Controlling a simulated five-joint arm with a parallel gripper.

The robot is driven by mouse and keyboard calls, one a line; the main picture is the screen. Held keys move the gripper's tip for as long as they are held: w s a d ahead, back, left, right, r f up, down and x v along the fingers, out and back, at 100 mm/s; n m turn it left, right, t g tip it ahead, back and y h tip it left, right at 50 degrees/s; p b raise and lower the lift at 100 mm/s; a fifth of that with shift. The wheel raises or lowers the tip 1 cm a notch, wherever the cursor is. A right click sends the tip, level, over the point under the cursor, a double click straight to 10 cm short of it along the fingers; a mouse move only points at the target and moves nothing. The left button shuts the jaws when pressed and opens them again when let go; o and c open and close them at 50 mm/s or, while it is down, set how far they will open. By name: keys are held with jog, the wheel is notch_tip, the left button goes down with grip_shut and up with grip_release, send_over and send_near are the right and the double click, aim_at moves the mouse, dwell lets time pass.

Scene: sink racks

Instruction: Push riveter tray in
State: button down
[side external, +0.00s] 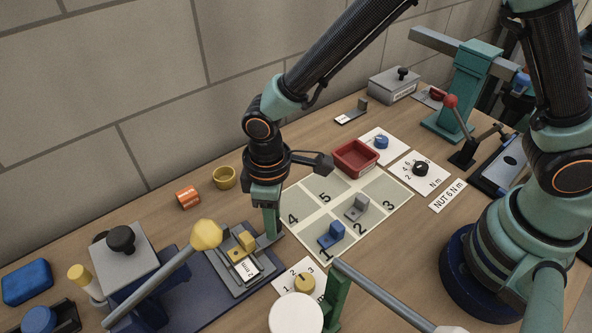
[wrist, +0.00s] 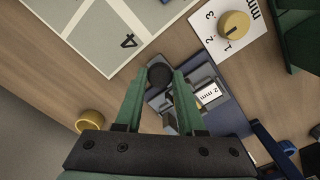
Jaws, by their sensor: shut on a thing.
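The riveter (side external: 178,295) stands at the lower left in the side view, with a dark blue base and a long lever ending in a yellow knob (side external: 206,234). Its grey tray (side external: 222,272) is out at the right end of the base and carries a yellow piece (side external: 243,245) and a "2 mm" label. My gripper (side external: 272,235) points down at the tray's outer end. In the wrist view, my gripper (wrist: 158,80) has its fingers on either side of the tray's round black knob (wrist: 159,75). The fingers partly hide the tray in that view.
A numbered mat (side external: 312,190) lies right of the tray, with a blue block (side external: 331,235) and a grey block (side external: 356,207) on it.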

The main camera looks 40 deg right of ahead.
jog(key=shift+a, duration=0.1)
jog(key=a, duration=0.9)
jog(key=shift+a+r, duration=0.1)
jog(key=shift+a, duration=0.2)
jog(key=c, duration=0.5)
grip_release()
jog(key=shift+d, duration=0.1)
notch_tip(320, 180, up, 12)
jog(key=shift+d, duration=0.1)
